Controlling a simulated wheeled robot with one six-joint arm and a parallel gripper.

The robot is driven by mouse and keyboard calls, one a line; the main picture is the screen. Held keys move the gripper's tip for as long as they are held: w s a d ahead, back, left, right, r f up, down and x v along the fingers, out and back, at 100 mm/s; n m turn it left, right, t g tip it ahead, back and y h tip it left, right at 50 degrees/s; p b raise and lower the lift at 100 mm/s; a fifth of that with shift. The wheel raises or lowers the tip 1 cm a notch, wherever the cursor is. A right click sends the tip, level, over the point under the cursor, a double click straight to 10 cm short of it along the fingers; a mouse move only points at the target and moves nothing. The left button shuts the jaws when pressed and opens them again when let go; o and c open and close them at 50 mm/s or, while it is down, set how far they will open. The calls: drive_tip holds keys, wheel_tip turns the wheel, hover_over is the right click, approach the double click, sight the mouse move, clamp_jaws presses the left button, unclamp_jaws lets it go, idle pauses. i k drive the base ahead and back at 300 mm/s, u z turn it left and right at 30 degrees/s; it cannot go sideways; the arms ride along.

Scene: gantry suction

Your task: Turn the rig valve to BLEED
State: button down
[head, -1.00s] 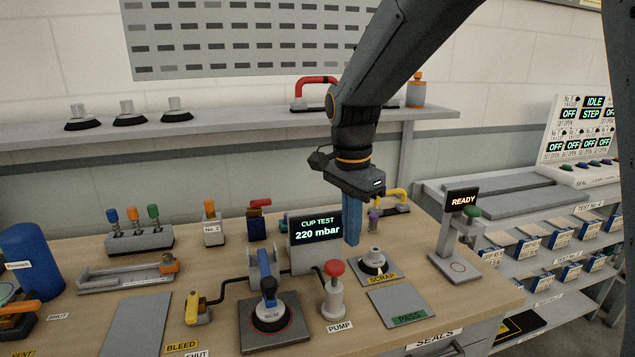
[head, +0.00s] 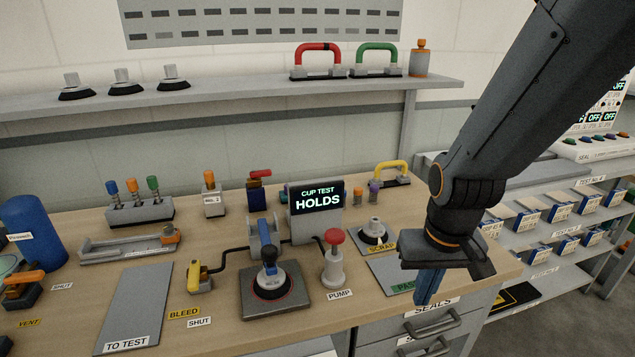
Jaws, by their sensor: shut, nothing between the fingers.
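The rig valve (head: 199,279) is a small yellow-handled valve on the bench, left of the test stand, joined to it by a black hose. A yellow BLEED label (head: 184,313) and a white SHUT label (head: 199,322) lie in front of it. The handle's exact pointing is too small to tell. The CUP TEST display (head: 318,198) reads HOLDS. My gripper (head: 428,288) is shut and empty, pointing down at the bench's front right, well right of the valve.
The red-knobbed pump (head: 334,262) stands between my gripper and the valve. A cup sits on the SCRAP pad (head: 382,246). My arm hides part of the PASS pad (head: 390,280). The TO TEST pad (head: 134,305) is bare.

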sight(192, 284)
drive_tip(key=u, duration=1.5)
drive_tip(key=k, duration=0.5)
drive_tip(key=z, duration=0.65)
drive_tip(key=i, duration=0.65)
drive_tip(key=u, duration=0.85)
